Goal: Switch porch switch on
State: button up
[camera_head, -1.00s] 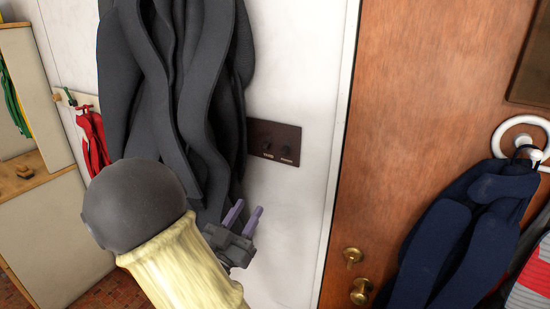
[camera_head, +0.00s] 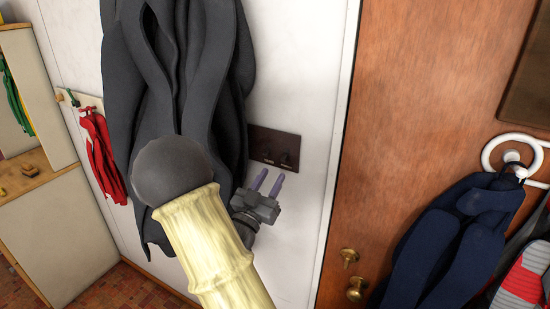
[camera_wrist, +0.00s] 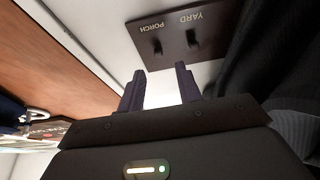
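A dark brown switch plate (camera_head: 276,140) is on the white wall between the dark coat and the wooden door. In the wrist view the plate (camera_wrist: 176,22) appears upside down, with two small dark toggles. The porch switch (camera_wrist: 157,46) is labelled PORCH and lies on the door side; the yard switch (camera_wrist: 193,38) is on the coat side. My gripper (camera_head: 271,175) is just below the plate in the head view, fingers pointing up toward it. In the wrist view my gripper (camera_wrist: 160,70) is open and empty, its fingertips apart from the toggles.
A large dark grey coat (camera_head: 210,60) hangs left of the plate, close beside my arm. The wooden door (camera_head: 420,90) has brass knobs (camera_head: 349,258) and a navy garment (camera_head: 450,230) on a white ring hook. A red garment (camera_head: 103,155) hangs at left. Wall below the plate is bare.

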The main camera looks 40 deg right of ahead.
aim_at(282, 159)
jog(key=p+x, duration=0.1)
jog(key=x, duration=0.4)
jog(key=shift+w+d+p, duration=0.1)
jog(key=shift+d+p, duration=0.1)
jog(key=shift+p, duration=0.2)
jog(key=shift+r, duration=0.1)
grip_shut()
